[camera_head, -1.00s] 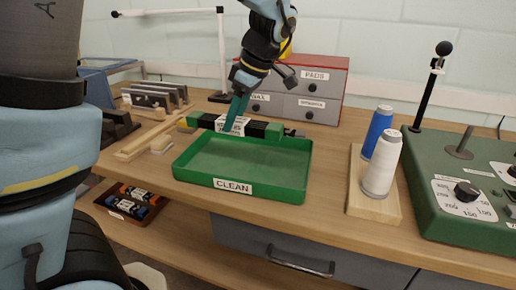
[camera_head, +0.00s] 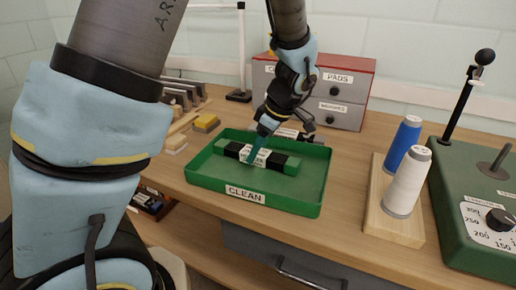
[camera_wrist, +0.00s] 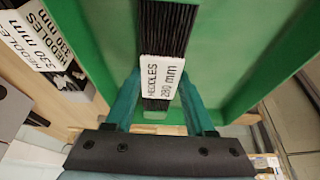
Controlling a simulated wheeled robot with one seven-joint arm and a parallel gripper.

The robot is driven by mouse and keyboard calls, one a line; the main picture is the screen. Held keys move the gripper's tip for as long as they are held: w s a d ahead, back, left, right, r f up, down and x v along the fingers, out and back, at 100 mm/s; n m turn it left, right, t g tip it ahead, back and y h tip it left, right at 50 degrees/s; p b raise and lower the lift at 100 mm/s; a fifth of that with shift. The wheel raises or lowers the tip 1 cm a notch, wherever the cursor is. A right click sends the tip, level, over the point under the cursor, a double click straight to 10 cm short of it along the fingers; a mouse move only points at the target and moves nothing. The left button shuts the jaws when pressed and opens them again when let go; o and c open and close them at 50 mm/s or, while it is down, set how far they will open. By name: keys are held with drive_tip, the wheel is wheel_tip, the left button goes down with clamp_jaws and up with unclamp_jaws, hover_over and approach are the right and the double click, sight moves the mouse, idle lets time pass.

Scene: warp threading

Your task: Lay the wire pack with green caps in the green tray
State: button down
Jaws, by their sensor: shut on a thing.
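The wire pack (camera_head: 231,150) is a bundle of dark wires with green caps and a white label. In the wrist view the pack (camera_wrist: 165,25) has a label reading "HEDDLES 280 mm". My gripper (camera_head: 252,162) is shut around its middle, with a teal finger on each side in the wrist view (camera_wrist: 160,95). The green tray (camera_head: 310,205), labelled CLEAN, lies on the bench. The pack is inside the tray's outline, lengthwise along it; I cannot tell whether it touches the floor. My fingers hide part of the pack.
Another pack labelled "HEDDLES 330 mm" (camera_wrist: 40,42) lies outside the tray. A yellow-topped block (camera_head: 206,123) sits left of the tray. A red-topped drawer cabinet (camera_head: 340,92) stands behind. Blue (camera_head: 403,140) and white (camera_head: 407,182) spools stand on a wooden board at right.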

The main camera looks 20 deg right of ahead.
drive_tip(key=shift+c, duration=1.3)
unclamp_jaws()
drive_tip(key=shift+f, duration=0.1)
drive_tip(key=b+v, duration=0.1)
drive_tip(key=v, duration=1.1)
drive_tip(key=shift+s, duration=0.1)
